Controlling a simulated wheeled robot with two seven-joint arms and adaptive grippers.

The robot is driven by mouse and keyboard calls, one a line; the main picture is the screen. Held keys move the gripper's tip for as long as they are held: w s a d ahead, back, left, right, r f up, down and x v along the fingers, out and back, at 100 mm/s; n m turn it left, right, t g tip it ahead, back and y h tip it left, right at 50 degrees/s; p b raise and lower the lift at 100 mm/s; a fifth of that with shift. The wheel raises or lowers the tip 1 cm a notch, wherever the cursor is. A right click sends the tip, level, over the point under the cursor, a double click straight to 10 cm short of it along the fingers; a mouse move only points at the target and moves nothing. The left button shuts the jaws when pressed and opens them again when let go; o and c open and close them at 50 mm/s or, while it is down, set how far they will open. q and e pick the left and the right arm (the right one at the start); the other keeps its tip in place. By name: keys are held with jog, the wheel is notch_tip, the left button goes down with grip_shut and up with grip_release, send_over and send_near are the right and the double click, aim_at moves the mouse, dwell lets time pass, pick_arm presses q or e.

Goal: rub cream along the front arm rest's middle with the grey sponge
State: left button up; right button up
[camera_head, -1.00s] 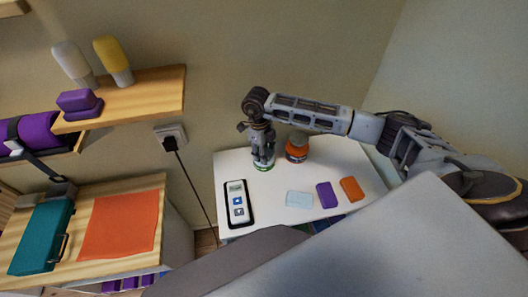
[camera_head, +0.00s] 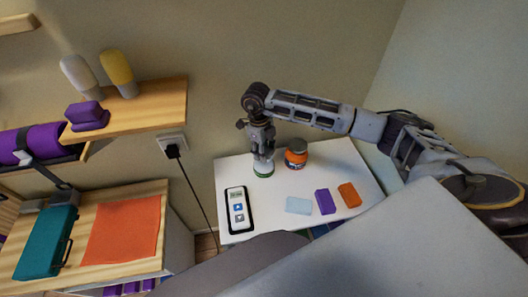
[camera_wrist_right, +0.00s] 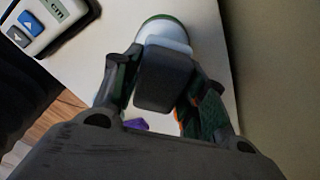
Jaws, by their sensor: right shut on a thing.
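My right gripper (camera_head: 262,154) points down over the green-rimmed round dish (camera_head: 263,171) on the white table. In the right wrist view its fingers (camera_wrist_right: 163,92) are shut on a dark grey block, the grey sponge (camera_wrist_right: 163,78). The sponge's far end is over or at the dish (camera_wrist_right: 167,28), and a white patch shows there; I cannot tell whether it is cream on the sponge or in the dish. A dark grey padded shape (camera_head: 258,268) at the lower edge may be the front arm rest; I cannot be sure. My left gripper is not in view.
A large light grey surface (camera_head: 400,250) fills the lower right. A wooden shelf (camera_head: 150,103) is at left.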

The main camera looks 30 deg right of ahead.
jog(key=shift+r+p, duration=0.35)
jog(key=shift+r, duration=0.55)
jog(key=shift+n, duration=0.3)
